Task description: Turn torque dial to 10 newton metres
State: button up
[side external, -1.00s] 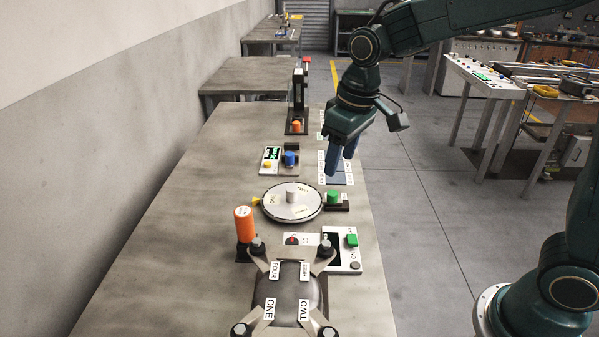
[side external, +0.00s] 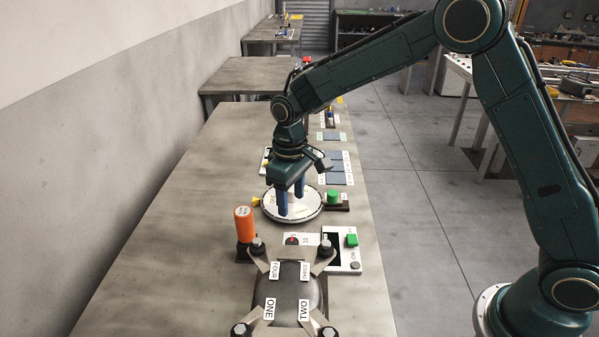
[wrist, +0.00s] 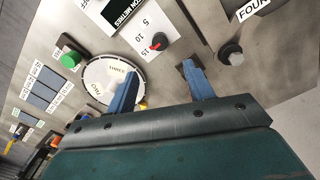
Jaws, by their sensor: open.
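The torque dial (wrist: 160,39) is a small red and black knob on a white plate with number labels including 5 and 15, in the wrist view. In the side view the dial (side external: 292,240) is a small dark and red spot in front of the round white disc. My gripper (side external: 291,203) is open and empty, its blue fingers above the round disc. In the wrist view my gripper (wrist: 160,69) has its fingertips apart, with the dial beyond the gap between them.
The round white disc (side external: 313,209) lies under my fingers. Nearby are an orange cylinder (side external: 244,224), a green button (side external: 351,240) on a panel and a dark clamped compressor (side external: 287,290) with number labels. The table's left side (side external: 170,230) is clear.

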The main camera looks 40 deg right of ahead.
aim_at(292, 242)
jog(key=shift+f, duration=0.1)
notch_tip(292, 242, down, 14)
jog(key=shift+r, duration=0.2)
dwell(0.5)
jog(key=c, duration=1)
jog(key=shift+o, duration=0.2)
